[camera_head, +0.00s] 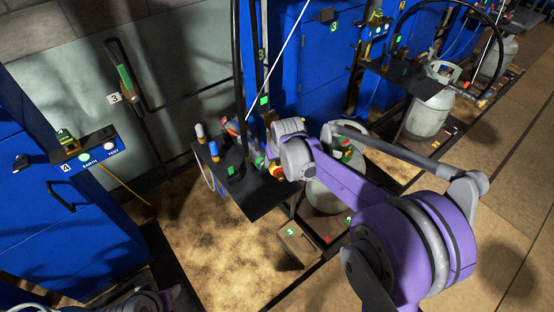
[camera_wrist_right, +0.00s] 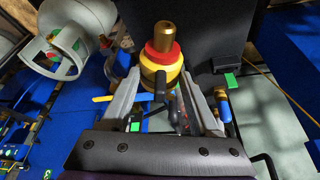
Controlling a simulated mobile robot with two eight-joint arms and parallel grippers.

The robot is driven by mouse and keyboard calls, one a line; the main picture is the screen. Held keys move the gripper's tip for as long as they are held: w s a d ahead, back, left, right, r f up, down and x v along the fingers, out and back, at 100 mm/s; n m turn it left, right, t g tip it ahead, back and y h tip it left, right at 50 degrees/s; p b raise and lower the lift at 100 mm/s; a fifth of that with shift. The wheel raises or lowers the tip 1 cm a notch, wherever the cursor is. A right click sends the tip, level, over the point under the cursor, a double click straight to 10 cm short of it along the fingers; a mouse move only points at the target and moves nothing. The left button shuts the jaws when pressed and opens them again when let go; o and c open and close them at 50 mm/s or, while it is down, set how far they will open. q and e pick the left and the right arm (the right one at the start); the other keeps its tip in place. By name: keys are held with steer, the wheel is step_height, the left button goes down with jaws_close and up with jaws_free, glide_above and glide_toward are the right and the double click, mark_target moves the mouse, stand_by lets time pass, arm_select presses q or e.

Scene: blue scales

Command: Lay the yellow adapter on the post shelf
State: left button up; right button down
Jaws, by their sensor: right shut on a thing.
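The yellow adapter (camera_wrist_right: 160,70) has a red ring and a brass stem on top. In the right wrist view it sits between the fingers of my right gripper (camera_wrist_right: 165,95), which is shut on it. In the head view a small part of the adapter (camera_head: 275,170) shows beside my right gripper (camera_head: 268,163), mostly hidden by the wrist. The dark post shelf (camera_head: 257,203) is at and below the gripper; it also shows behind the adapter in the wrist view (camera_wrist_right: 205,55). I cannot tell whether the adapter touches the shelf. My left gripper is not shown.
Blue- and white-capped items (camera_head: 212,148) stand at the shelf's left side, near a black post (camera_head: 238,70). A grey gas cylinder (camera_head: 325,196) stands below my right arm. A small box (camera_head: 297,243) marked with a green tag is on the floor. Blue cabinets (camera_head: 50,225) stand at left.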

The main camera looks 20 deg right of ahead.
steer(key=shift+f+b, duration=2.2)
steer(key=shift+f, duration=1.3)
steer(key=shift+c, duration=0.2)
jaws_free()
steer(key=p+v, duration=0.1)
steer(key=v, duration=1)
